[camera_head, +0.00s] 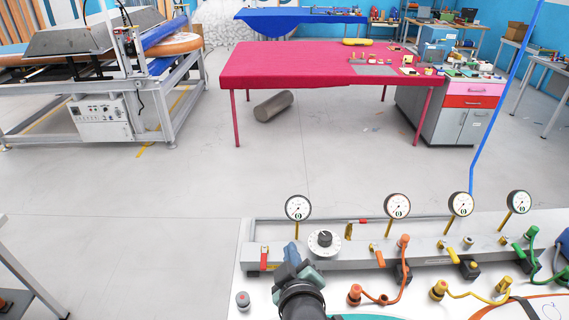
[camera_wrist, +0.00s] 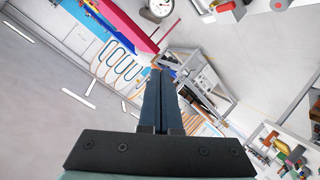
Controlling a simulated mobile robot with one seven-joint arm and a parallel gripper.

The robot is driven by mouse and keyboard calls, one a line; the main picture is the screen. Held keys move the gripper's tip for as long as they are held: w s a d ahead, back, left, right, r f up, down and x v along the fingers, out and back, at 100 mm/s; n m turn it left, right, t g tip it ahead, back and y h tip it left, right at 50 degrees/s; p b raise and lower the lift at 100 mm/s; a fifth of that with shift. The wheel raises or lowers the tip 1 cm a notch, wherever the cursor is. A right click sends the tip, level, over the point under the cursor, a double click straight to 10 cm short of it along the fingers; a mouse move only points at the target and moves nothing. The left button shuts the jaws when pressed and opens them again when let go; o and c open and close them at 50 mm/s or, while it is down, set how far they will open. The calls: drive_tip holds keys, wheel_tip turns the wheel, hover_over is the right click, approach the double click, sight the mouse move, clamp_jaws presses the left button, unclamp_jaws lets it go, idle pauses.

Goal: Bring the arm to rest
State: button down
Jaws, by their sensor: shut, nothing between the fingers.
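My gripper (camera_head: 291,250) shows at the end of my arm at the bottom middle of the head view, over the near workbench. In the wrist view its two dark fingers (camera_wrist: 160,75) lie together, shut and empty, pointing up the picture into open air. They touch nothing that I can see. My arm hides part of the bench top below it.
The near bench carries a grey manifold rail (camera_head: 440,257), several round gauges (camera_head: 397,206), a black-and-white dial (camera_head: 324,241), an orange hose (camera_head: 399,278) and a green hose (camera_head: 531,262). A pink-red table (camera_head: 300,65) stands beyond open floor. A blue hose (camera_head: 507,90) hangs at right.

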wheel_tip(320, 180, up, 27)
drive_tip(key=m+t+b, duration=0.3)
drive_tip(key=m+t, duration=0.1)
drive_tip(key=t, duration=0.3)
drive_tip(key=s+a+r+m+t+b, duration=0.1)
drive_tip(key=s+r+m+t, duration=0.1)
drive_tip(key=s+r, duration=0.5)
drive_tip(key=s+r+m+t+h+b, duration=0.1)
drive_tip(key=s+r+m+t, duration=0.2)
drive_tip(key=s+r+t, duration=0.2)
drive_tip(key=s+r, duration=0.3)
drive_tip(key=r, duration=0.3)
drive_tip(key=shift+a+r, duration=0.15)
drive_tip(key=shift+a, duration=0.2)
drive_tip(key=shift+h, duration=0.3)
